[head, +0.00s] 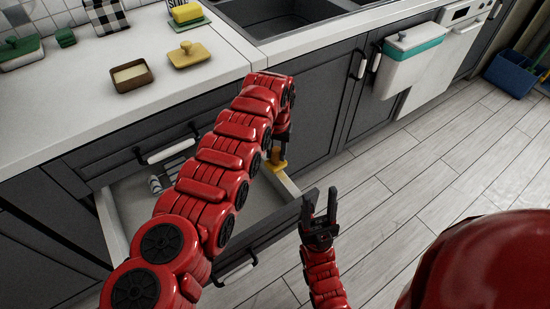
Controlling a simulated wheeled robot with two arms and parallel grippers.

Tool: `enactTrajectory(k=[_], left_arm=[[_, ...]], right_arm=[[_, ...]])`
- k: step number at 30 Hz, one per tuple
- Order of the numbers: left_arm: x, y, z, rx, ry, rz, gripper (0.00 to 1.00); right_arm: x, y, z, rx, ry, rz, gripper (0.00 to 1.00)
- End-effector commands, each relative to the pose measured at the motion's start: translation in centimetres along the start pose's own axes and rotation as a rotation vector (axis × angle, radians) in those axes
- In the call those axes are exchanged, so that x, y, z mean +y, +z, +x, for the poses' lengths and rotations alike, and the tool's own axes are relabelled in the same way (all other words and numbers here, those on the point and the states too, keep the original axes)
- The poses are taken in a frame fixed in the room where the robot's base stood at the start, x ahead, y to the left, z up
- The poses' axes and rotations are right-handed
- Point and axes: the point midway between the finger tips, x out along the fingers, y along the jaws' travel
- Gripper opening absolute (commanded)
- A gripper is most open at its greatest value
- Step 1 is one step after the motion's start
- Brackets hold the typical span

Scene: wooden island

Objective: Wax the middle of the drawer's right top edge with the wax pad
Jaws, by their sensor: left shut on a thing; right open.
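The drawer (246,219) is pulled open below the counter, with its light inside showing on both sides of my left arm. Its right top edge (289,184) runs from the cabinet toward the front panel. My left gripper (279,150) is shut on the yellow wax pad (278,164) and points down at the far part of that right edge. The pad looks to be at or just above the edge; I cannot tell whether it touches. My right gripper (320,213) is open and empty, just right of the drawer's front corner.
A brown box (132,77) and a yellow lidded dish (190,55) stand on the white counter (80,104). A white bin with a teal rim (410,65) hangs on the cabinet doors at right. The floor (400,170) right of the drawer is clear.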

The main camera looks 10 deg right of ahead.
Motion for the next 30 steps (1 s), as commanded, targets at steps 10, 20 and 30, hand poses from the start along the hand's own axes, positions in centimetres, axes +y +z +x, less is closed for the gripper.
enactTrajectory(k=[10,20,30], left_arm=[[0.2,0.0,0.5,-0.004,-0.002,0.002,0.00],[0.6,-0.5,0.5,0.001,-0.006,0.001,0.00],[1.3,-0.6,0.4,0.000,-0.001,0.002,0.00]], right_arm=[[-0.1,0.2,-1.1,0.001,0.000,0.000,0.50],[-0.2,0.8,-4.5,0.001,0.000,0.000,0.50],[-0.4,1.3,-7.7,0.001,0.000,0.000,0.50]])
